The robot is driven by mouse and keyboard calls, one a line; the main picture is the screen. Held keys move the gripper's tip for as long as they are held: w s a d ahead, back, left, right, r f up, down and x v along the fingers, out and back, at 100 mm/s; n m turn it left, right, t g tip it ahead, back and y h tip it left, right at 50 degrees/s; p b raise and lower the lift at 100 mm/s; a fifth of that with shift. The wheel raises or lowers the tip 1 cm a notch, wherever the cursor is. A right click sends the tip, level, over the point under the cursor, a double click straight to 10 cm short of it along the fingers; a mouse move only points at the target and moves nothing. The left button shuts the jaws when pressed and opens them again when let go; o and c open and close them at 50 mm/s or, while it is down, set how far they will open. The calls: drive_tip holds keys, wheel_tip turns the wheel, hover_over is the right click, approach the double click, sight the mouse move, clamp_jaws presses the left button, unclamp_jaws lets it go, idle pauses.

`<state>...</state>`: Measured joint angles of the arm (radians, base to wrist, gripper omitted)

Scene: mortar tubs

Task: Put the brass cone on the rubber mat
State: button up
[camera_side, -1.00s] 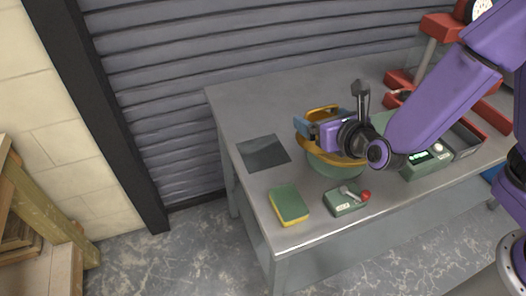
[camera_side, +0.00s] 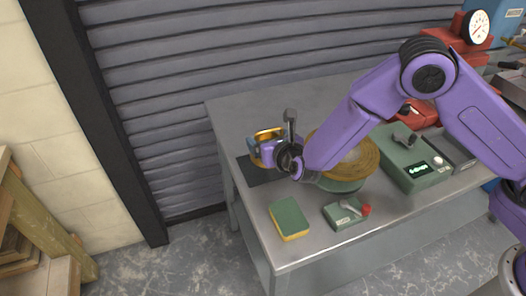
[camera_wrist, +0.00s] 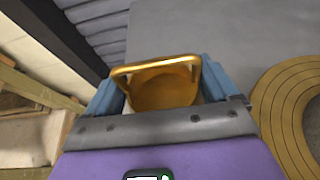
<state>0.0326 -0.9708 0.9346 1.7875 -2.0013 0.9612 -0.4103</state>
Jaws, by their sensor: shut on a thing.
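The brass cone (camera_side: 268,134) is between the jaws of my gripper (camera_side: 262,152), which is shut on it. In the wrist view the cone (camera_wrist: 162,92) shows as a golden hollow piece with a rim, between the blue jaws (camera_wrist: 160,98). The rubber mat (camera_side: 258,177) is a dark flat square at the left of the bench. My gripper and the cone appear over the mat and cover part of it. The cone's lower end is hidden, so I cannot tell whether it touches the mat.
A round brass plate on a green base (camera_side: 354,160) stands right of my gripper; it also shows in the wrist view (camera_wrist: 272,118). A green and yellow sponge (camera_side: 289,218) and a small green box with a red knob (camera_side: 345,214) lie in front. A green control box (camera_side: 414,168) stands farther right.

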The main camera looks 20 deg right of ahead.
drive_tip(key=shift+w+a+f, duration=0.25)
drive_tip(key=shift+w+f, duration=0.15)
drive_tip(key=shift+f, duration=0.15)
drive_tip(key=shift+w+a+f, duration=0.25)
drive_tip(key=shift+w+f, duration=0.15)
drive_tip(key=shift+f, duration=1.7)
drive_tip(key=shift+f, duration=0.1)
drive_tip(key=o, duration=1.1)
drive_tip(key=shift+c, duration=0.2)
drive_tip(key=v, duration=1.2)
